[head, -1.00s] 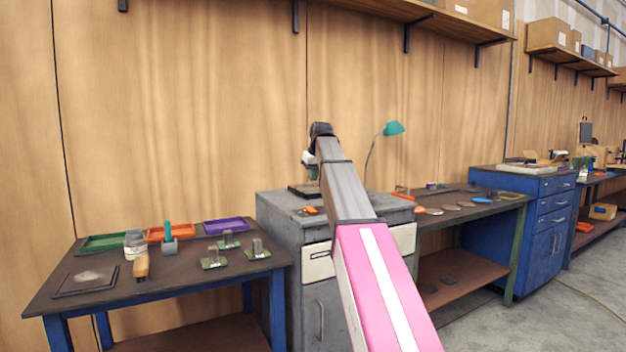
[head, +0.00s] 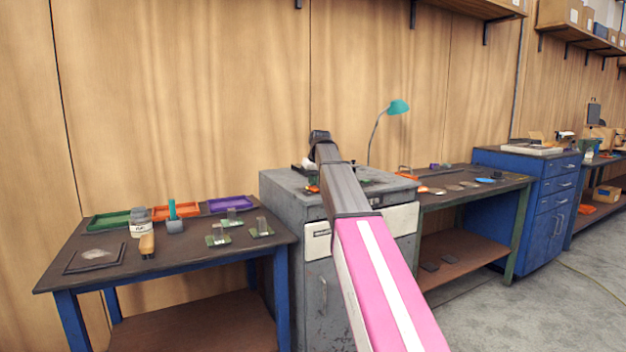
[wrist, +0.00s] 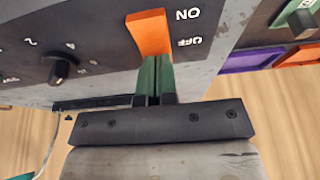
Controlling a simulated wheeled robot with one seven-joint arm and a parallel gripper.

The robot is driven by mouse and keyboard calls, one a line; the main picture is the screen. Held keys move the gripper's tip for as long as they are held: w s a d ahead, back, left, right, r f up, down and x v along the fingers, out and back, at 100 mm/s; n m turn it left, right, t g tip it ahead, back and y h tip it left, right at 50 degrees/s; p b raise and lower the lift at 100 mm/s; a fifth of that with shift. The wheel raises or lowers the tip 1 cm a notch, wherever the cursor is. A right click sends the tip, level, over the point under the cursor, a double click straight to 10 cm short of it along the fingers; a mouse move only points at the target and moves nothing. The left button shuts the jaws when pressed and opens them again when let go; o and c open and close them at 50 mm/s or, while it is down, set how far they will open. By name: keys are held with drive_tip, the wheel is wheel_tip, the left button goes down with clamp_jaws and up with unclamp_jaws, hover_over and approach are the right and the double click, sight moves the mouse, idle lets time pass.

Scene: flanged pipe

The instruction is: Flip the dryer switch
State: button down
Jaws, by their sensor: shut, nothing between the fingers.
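In the wrist view, the dryer's dark panel (wrist: 107,28) shows an orange switch (wrist: 149,33) with ON and OFF lettering beside it, upside down in the picture. A black knob (wrist: 63,70) with numbers around it sits to the left. My gripper (wrist: 153,60) is shut and empty, its green fingers together. Its fingertips are at the OFF end of the orange switch; I cannot tell whether they touch it. In the head view my arm reaches over the grey cabinet (head: 287,205) and hides most of what is there.
A left table (head: 185,262) holds a green tray (head: 108,220), a purple tray (head: 231,203), a jar and several small parts. A teal lamp (head: 398,107) stands behind the cabinet. A workbench (head: 470,195) with flat discs and a blue cabinet (head: 535,205) are to the right.

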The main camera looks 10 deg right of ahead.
drive_tip(key=shift+w+f, duration=0.1)
drive_tip(key=shift+f, duration=0.25)
drive_tip(key=shift+s, duration=0.2)
drive_tip(key=shift+s+d, duration=0.25)
drive_tip(key=shift+s, duration=0.35)
drive_tip(key=shift+r, duration=0.2)
drive_tip(key=shift+w+r, duration=0.1)
drive_tip(key=shift+r, duration=0.1)
drive_tip(key=v, duration=1.3)
drive_tip(key=shift+w+r, duration=0.15)
drive_tip(key=shift+r, duration=0.15)
